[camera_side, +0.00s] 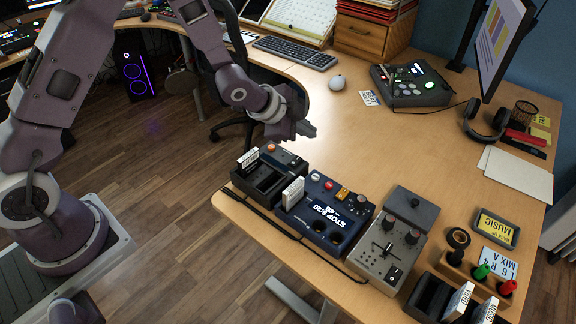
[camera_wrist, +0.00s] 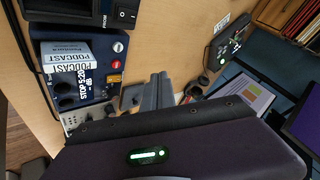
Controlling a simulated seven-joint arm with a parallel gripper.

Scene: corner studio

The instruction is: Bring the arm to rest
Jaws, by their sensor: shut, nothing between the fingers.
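My gripper (camera_side: 307,129) hangs in the air above the near-left part of the desk, past the black slotted device. It points right and is empty. In the wrist view its two fingers (camera_wrist: 158,92) lie together, shut. The blue device (camera_side: 325,212) marked STOP 5:20 stands near the desk's front edge, with a white cartridge (camera_side: 293,193) upright in it. In the wrist view this cartridge (camera_wrist: 68,57) reads PODCAST. The black slotted device (camera_side: 268,175) holds another white cartridge (camera_side: 248,158) at its left end.
A grey slider box (camera_side: 388,250) stands right of the blue device. A black rack (camera_side: 430,297) with white cartridges is at the front right. Headphones (camera_side: 486,122), a control box (camera_side: 411,84) and a monitor (camera_side: 497,42) stand farther back. The middle of the desk (camera_side: 400,145) is clear.

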